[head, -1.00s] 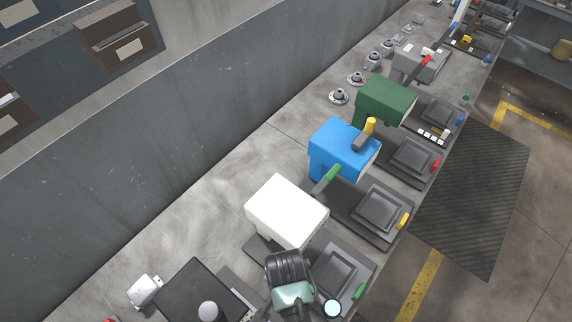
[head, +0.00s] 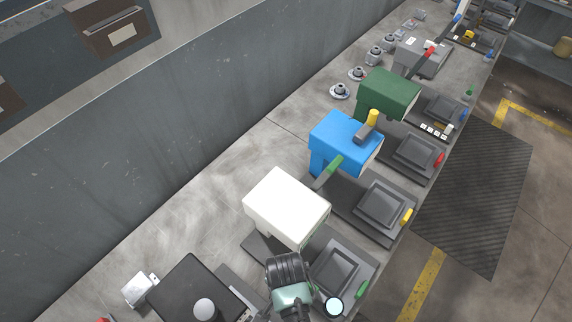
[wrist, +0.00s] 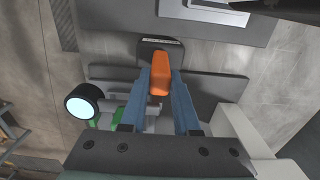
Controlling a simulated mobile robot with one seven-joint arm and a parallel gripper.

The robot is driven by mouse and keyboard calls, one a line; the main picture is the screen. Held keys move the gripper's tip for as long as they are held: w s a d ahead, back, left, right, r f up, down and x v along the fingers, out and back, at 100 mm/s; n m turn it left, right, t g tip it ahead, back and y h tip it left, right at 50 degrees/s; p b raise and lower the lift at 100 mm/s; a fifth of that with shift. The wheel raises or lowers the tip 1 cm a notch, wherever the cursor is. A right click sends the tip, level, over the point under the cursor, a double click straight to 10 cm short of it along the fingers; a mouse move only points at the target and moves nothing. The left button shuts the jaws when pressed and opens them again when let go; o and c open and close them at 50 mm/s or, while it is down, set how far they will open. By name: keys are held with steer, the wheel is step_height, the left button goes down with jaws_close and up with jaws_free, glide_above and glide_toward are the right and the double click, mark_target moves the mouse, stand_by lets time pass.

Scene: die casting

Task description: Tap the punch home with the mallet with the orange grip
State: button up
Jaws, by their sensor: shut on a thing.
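In the wrist view my gripper (wrist: 160,85) has its blue fingers closed around an orange grip (wrist: 160,74), the mallet's handle. A small grey part shows between the fingers below the grip; I cannot tell whether it is the mallet's head. In the head view my dark wrist (head: 290,275) is at the bottom, just in front of the white press (head: 286,207), and hides the fingers and the mallet. I cannot pick out the punch in either view.
A blue press (head: 345,140), a green press (head: 388,93) and a grey press (head: 420,58) stand farther along the bench. A round pale-faced gauge (wrist: 82,105) is left of my fingers. Bare bench (head: 205,215) lies left of the presses.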

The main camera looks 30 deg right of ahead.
jaws_close()
steer(key=shift+r, duration=0.1)
step_height(320, 180, up, 6)
steer(key=p, duration=0.6)
steer(key=shift+p, duration=0.4)
